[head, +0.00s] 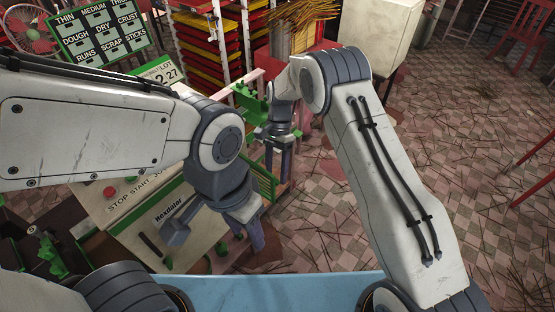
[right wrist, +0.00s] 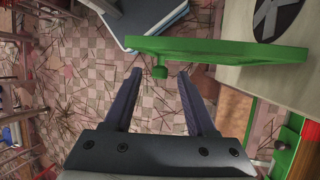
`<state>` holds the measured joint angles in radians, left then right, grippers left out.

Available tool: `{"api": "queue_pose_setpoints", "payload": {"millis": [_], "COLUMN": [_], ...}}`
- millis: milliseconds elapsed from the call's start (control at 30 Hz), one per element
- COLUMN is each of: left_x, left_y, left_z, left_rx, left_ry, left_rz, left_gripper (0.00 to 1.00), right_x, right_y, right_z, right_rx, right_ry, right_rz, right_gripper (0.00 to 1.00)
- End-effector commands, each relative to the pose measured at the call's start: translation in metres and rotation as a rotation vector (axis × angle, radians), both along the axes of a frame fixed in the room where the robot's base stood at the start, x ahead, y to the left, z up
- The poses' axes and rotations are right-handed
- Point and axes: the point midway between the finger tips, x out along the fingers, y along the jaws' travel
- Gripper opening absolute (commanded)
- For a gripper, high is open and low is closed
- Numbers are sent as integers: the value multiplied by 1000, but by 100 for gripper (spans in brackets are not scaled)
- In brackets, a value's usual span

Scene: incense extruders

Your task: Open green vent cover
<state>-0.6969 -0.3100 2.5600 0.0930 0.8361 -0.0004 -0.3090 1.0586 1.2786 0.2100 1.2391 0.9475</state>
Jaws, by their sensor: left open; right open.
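The green vent cover (right wrist: 225,48) shows nearly edge-on in the right wrist view as a long flat panel beside a beige machine body (right wrist: 240,80). A small green knob (right wrist: 160,72) sticks out near its left end. My right gripper (right wrist: 160,74) is open, with the knob between its fingertips; I cannot tell if they touch it. In the head view my right gripper (head: 278,165) points down at the machine's right side, by a slatted green panel (head: 263,180). My left gripper (head: 250,238) is open and empty, low at the machine's front right corner.
The machine's top (head: 130,205) carries a red button (head: 109,192) and STOP, START and JOG labels. Racks with red and yellow trays (head: 205,45) stand behind. A white cabinet (head: 380,30) is at the back. The tiled floor (head: 480,160) to the right is strewn with sticks.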

Motion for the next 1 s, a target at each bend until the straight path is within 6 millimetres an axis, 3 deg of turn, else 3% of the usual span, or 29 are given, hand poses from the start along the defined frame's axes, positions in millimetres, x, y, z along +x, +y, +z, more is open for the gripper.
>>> {"api": "queue_pose_setpoints", "payload": {"millis": [300,500,1000], "left_x": [0,0,0], "left_y": [0,0,0], "left_z": [-18,-20,-21], "left_rx": [0,0,0], "left_ry": [0,0,0], "left_rz": [0,0,0], "left_gripper": [50,50,50], "right_x": [29,40,42], "right_y": [-4,-6,-6], "right_z": [53,78,85], "right_rx": [1,1,0], "right_ry": [-6,-2,0], "right_rz": [0,0,0], "right_gripper": [57,57,57]}}
